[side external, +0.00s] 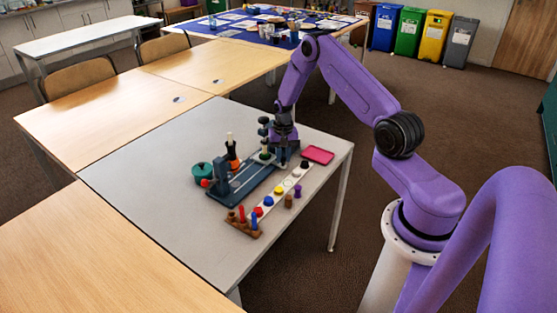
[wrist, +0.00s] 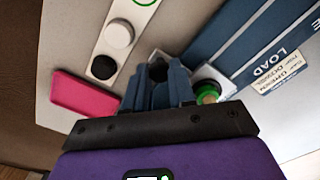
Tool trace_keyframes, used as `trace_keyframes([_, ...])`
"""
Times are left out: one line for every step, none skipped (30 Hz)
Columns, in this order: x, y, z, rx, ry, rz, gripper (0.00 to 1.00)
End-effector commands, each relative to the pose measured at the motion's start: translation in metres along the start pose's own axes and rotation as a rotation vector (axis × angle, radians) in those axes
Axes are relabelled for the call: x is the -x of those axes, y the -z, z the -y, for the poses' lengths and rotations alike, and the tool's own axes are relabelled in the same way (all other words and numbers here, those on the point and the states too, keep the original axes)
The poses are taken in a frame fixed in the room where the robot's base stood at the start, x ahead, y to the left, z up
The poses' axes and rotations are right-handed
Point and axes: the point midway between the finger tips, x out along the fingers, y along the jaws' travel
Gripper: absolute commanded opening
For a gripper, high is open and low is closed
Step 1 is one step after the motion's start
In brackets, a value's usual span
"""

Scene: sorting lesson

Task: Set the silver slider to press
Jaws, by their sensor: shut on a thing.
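My gripper (side external: 283,150) is low over the right end of a blue fixture (side external: 240,190) on the grey table. In the wrist view my gripper (wrist: 163,83) has its two blue-grey fingers close together, with a dark rounded knob (wrist: 158,70) between their tips. I cannot tell for sure whether this knob belongs to the silver slider; no clearly silver part shows. The fixture's blue rails (wrist: 235,45) carry a label reading LOAD; no press label is readable. A green-topped piece (wrist: 208,94) stands just right of the fingers.
A white strip (side external: 280,193) with coloured pieces lies in front of the fixture, beside a pink tray (side external: 317,154). A brown rack (side external: 242,226) with red and blue pegs, a teal container (side external: 202,172) and a black-and-orange piece (side external: 232,153) stand near. The table's left front is clear.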

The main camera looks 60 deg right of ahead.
Motion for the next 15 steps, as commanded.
trace_keyframes([0.0006, 0.0038, -0.0037, -0.005, 0.001, -0.008, 0.00])
trace_keyframes([0.0006, 0.0040, -0.0039, -0.005, 0.001, -0.008, 0.00])
trace_keyframes([0.0006, 0.0042, -0.0042, -0.006, 0.001, -0.009, 0.00])
trace_keyframes([0.0007, 0.0044, -0.0044, -0.006, 0.002, -0.009, 0.00])
trace_keyframes([0.0007, 0.0046, -0.0046, -0.007, 0.002, -0.009, 0.00])
trace_keyframes([0.0007, 0.0048, -0.0049, -0.007, 0.002, -0.010, 0.00])
trace_keyframes([0.0008, 0.0050, -0.0051, -0.007, 0.002, -0.011, 0.34])
trace_keyframes([0.0008, 0.0050, -0.0051, -0.008, 0.002, -0.011, 0.44])
trace_keyframes([0.0007, 0.0047, -0.0049, -0.008, 0.002, -0.010, 0.51])
trace_keyframes([0.0007, 0.0044, -0.0046, -0.007, 0.002, -0.009, 0.51])
trace_keyframes([0.0006, 0.0042, -0.0043, -0.007, 0.001, -0.009, 0.51])
trace_keyframes([0.0006, 0.0038, -0.0040, -0.006, 0.001, -0.008, 0.51])
trace_keyframes([0.0006, 0.0036, -0.0038, -0.006, 0.001, -0.008, 0.51])
trace_keyframes([0.0005, 0.0034, -0.0036, -0.005, 0.001, -0.007, 0.51])
trace_keyframes([0.0005, 0.0032, -0.0035, -0.005, 0.001, -0.007, 0.51])
